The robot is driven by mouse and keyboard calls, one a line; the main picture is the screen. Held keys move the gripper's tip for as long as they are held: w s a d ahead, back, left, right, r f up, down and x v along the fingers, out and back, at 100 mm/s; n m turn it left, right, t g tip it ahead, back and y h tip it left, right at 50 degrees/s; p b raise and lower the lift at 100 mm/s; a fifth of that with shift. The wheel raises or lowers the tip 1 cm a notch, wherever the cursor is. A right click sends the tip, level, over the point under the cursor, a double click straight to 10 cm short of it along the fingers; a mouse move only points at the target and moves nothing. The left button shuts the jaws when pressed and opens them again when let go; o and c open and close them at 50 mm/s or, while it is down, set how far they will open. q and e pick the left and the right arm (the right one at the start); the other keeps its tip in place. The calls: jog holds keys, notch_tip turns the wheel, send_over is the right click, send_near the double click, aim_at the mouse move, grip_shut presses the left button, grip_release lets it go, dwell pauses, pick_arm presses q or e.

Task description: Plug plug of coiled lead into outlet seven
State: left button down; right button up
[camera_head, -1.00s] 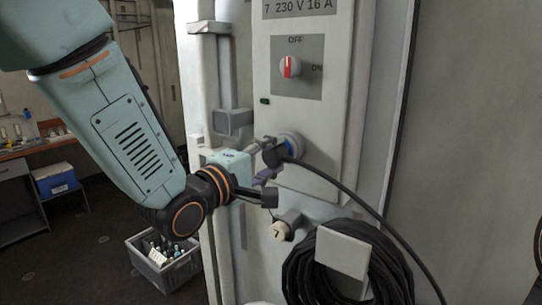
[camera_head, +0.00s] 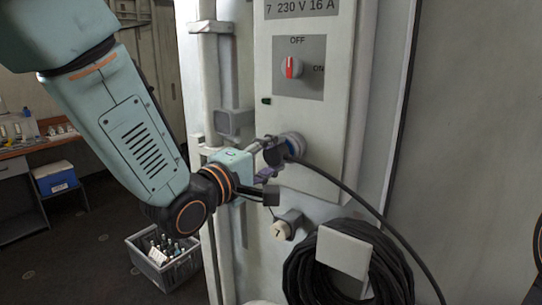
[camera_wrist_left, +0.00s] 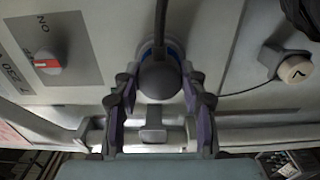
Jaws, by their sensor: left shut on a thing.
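The black plug (camera_head: 275,152) of the lead is at the blue-ringed outlet (camera_head: 294,144) on the pale panel below the switch. My left gripper (camera_head: 266,160) is shut on the plug. In the left wrist view, the plug (camera_wrist_left: 158,80) sits between the two fingers of my left gripper (camera_wrist_left: 157,98), with the blue ring right behind it. I cannot tell how deep it sits. The black lead (camera_head: 350,190) runs from the plug down to the right. The coil (camera_head: 386,275) hangs on a bracket below. The panel label reads 7 230 V 16 A. My right gripper is not in view.
A pale plate (camera_head: 342,252) fronts the coil. A grey crate (camera_head: 163,262) stands on the floor at left. The wall at right is clear.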

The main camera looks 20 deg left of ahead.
pick_arm(q)
jog(key=shift+w+d, duration=0.15)
jog(key=shift+w, duration=0.1)
jog(key=c, duration=0.7)
grip_release()
jog(key=shift+o, duration=0.2)
jog(key=v, duration=0.6)
jog(key=shift+s+a, duration=0.2)
jog(key=shift+s, duration=0.45)
